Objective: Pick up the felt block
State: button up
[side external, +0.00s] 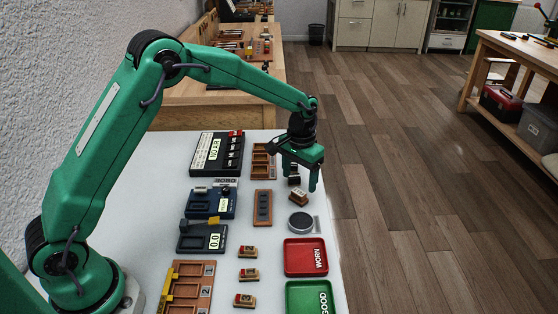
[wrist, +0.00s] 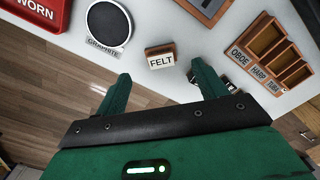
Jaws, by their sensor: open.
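The felt block is a small wooden piece with a white FELT label; it lies on the white bench top below and between the fingers of my gripper (side external: 299,178). In the wrist view the felt block (wrist: 161,56) sits just beyond the fingertips, roughly centred between them. In the side view the felt block (side external: 298,197) is just under the gripper, with a gap between them. My gripper is open and empty, and in the wrist view its two green fingers (wrist: 160,72) are spread wide on either side.
A round graphite dish (side external: 300,222) is close to the block. A red WORN tray (side external: 305,256) and a green GOOD tray (side external: 309,297) stand nearer. A wooden compartment rack (side external: 263,160) labelled oboe, harp and tuba is near. The bench edge is close on the right.

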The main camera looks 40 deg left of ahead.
aim_at(299, 192)
jog(key=shift+f, duration=0.5)
jog(key=shift+w+f, duration=0.15)
jog(key=shift+f, duration=2.45)
jog(key=c, duration=1.1)
jog(key=shift+c, duration=0.2)
jog(key=shift+r, duration=0.15)
